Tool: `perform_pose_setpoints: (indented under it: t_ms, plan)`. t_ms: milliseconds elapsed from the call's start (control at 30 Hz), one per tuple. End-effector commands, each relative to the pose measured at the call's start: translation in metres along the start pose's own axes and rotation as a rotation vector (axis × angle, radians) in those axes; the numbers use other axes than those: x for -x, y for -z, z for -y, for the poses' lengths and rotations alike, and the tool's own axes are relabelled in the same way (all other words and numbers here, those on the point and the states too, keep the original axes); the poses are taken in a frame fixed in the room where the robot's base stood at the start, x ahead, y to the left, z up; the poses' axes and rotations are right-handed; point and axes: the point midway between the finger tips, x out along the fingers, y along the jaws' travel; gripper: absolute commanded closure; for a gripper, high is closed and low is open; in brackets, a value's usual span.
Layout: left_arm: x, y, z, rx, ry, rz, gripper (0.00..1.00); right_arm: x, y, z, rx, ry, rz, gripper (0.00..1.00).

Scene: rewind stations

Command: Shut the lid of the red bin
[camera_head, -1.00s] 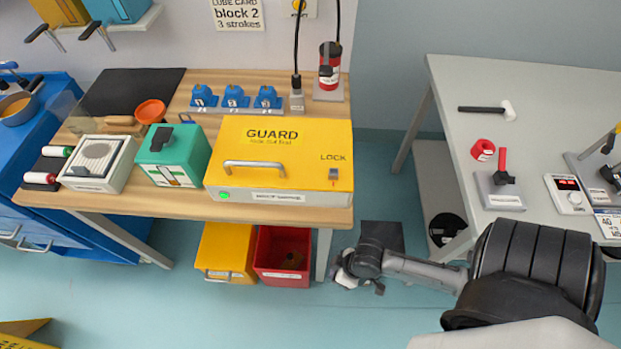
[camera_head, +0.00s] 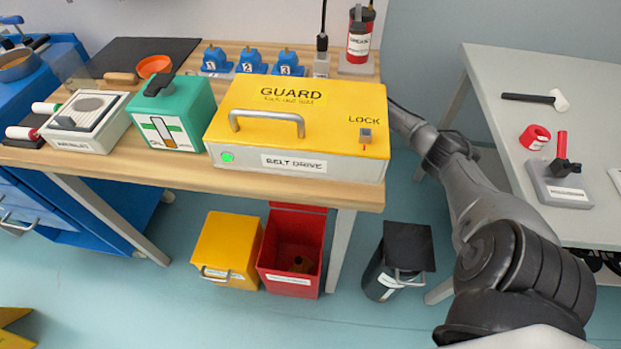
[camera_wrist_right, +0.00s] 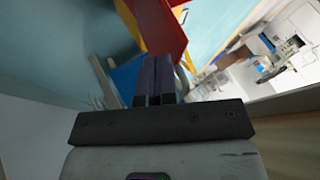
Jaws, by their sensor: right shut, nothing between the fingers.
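The red bin (camera_head: 291,253) stands on the floor below the workbench's front edge, right of a yellow bin. It is open, with a small brownish thing inside. A red strip at its back top edge, seemingly the raised lid (camera_head: 300,208), goes up under the bench. My right arm reaches up to the right end of the bench, where its far end is hidden behind the guard box. In the right wrist view my right gripper (camera_wrist_right: 154,80) is shut and empty. A red panel (camera_wrist_right: 163,25) shows just beyond its fingertips; whether they touch is unclear. My left gripper is out of view.
The yellow bin (camera_head: 226,250) is close beside the red one. A black bin (camera_head: 380,278) stands to the right, past the bench leg (camera_head: 341,250). The yellow guard box (camera_head: 300,115) sits above on the workbench. A grey table (camera_head: 490,85) is at the right.

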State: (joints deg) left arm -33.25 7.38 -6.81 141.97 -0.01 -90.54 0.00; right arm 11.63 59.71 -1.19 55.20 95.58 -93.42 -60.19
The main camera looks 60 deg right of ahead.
Motion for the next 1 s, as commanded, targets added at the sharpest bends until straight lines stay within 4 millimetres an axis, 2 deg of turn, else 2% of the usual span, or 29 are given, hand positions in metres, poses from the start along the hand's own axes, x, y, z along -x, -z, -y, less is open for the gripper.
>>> perform_pose_setpoints:
  t_ms: [133, 233, 700, 1000]
  plan:
    - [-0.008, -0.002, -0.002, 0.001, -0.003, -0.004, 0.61, 0.004, 0.005, -0.009, -0.007, -0.014, -0.044, 1.0]
    - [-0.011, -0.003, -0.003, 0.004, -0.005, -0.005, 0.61, -0.003, 0.007, -0.011, -0.009, -0.015, -0.054, 1.0]
    - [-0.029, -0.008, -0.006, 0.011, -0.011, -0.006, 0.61, -0.072, 0.011, -0.012, -0.009, -0.016, -0.054, 1.0]
    - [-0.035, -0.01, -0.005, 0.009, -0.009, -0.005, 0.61, -0.091, 0.012, -0.011, -0.01, -0.016, -0.054, 1.0]
